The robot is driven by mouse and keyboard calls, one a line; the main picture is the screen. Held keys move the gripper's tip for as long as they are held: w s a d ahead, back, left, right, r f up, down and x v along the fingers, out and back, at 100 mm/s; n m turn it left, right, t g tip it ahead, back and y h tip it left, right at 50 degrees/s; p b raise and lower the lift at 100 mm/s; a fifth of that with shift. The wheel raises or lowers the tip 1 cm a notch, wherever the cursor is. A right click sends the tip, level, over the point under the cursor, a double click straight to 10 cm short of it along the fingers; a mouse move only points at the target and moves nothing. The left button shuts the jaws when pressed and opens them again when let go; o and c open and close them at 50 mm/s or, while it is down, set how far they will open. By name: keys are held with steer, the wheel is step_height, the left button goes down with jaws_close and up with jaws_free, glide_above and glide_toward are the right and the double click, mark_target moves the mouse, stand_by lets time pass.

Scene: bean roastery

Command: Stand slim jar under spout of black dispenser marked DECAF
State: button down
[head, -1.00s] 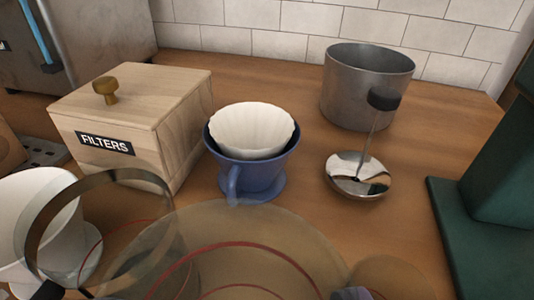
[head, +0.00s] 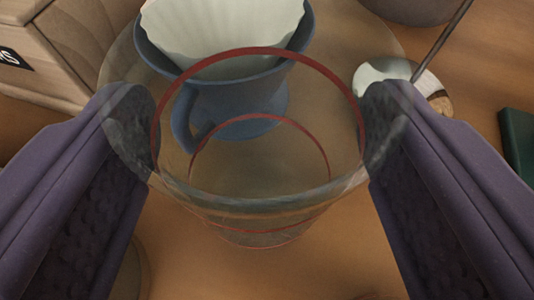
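A clear glass jar (head: 262,207) with thin red bands fills the middle of the head view, seen steeply from above. It looks upright, with its wide rim close to me and its base low down. The two purple fingers of my gripper (head: 258,105) stand on either side of it, far apart. Their tips overlap the jar's left and right edges and show partly through the glass. I cannot tell whether they press on it. No black dispenser, DECAF mark or spout shows.
A blue dripper (head: 238,103) with a white paper filter (head: 225,35) stands just beyond the jar. The wooden filter box (head: 45,55) is at upper left.

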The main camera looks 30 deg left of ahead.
steer(key=shift+a+f, duration=0.1)
steer(key=shift+f, duration=0.4)
steer(key=shift+s+d+r, duration=0.15)
steer(key=shift+d+r, duration=0.05)
steer(key=shift+c, duration=2.3)
jaws_free()
steer(key=shift+a+f, duration=0.1)
steer(key=shift+f, duration=0.15)
steer(key=o, duration=0.5)
steer(key=shift+r, duration=0.1)
steer(key=shift+c, duration=0.2)
steer(key=shift+r, duration=0.25)
steer(key=v, duration=1.2)
steer(key=shift+f, duration=0.2)
